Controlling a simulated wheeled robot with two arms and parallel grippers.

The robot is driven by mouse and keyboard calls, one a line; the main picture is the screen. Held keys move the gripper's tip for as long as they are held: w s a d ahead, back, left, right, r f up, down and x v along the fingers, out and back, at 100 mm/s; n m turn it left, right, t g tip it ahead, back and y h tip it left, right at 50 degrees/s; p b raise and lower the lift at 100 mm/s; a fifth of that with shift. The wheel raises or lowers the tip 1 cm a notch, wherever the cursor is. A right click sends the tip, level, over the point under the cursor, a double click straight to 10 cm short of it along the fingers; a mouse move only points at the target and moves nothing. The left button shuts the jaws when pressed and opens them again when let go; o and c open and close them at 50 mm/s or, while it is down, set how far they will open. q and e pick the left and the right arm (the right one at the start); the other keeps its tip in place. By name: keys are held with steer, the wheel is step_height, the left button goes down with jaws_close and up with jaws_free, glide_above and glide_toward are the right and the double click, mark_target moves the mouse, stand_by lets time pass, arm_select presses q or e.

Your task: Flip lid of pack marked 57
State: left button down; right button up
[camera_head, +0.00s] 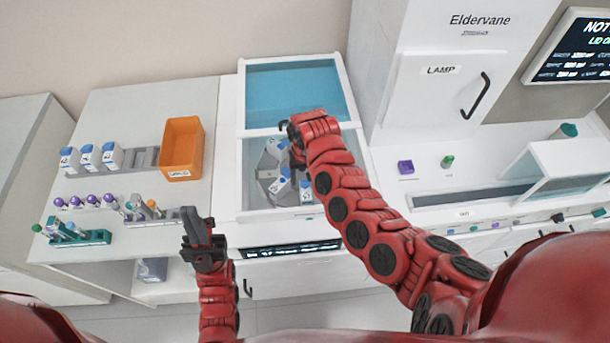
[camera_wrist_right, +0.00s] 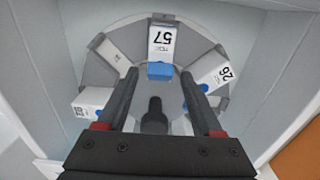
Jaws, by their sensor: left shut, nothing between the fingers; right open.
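The pack marked 57 (camera_wrist_right: 161,43) is a white box with a blue lid (camera_wrist_right: 160,71). It sits in a slot of the round grey carousel (camera_wrist_right: 125,38), at the top middle of the right wrist view. My right gripper (camera_wrist_right: 158,78) is open, with its fingers on either side below the blue lid; I cannot tell whether they touch it. In the head view my right gripper (camera_head: 293,132) is over the white bay and hides part of the carousel (camera_head: 266,170). My left gripper (camera_head: 197,222) is shut and empty, in front of the left counter.
In the right wrist view, a pack marked 26 (camera_wrist_right: 214,78) sits to the right and another white pack (camera_wrist_right: 93,98) to the left. The bay's walls (camera_wrist_right: 262,62) enclose the carousel. An orange bin (camera_head: 182,148) and tube racks (camera_head: 80,237) stand on the left counter.

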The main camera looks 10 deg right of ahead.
steer(key=shift+f, duration=0.1)
jaws_close()
steer(key=shift+d+f+b, duration=0.1)
steer(key=shift+f+b, duration=0.05)
steer(key=shift+b, duration=0.15)
steer(key=g+b, duration=0.1)
steer(key=b, duration=0.5)
steer(key=g+b, duration=0.1)
steer(key=b, duration=0.5)
steer(key=shift+w+d+f, duration=0.1)
steer(key=shift+w+f, duration=0.25)
steer(key=shift+w+r+g+b, duration=0.1)
steer(key=shift+r+g+b, duration=0.25)
steer(key=shift+b, duration=0.65)
steer(key=shift+r, duration=0.25)
jaws_free()
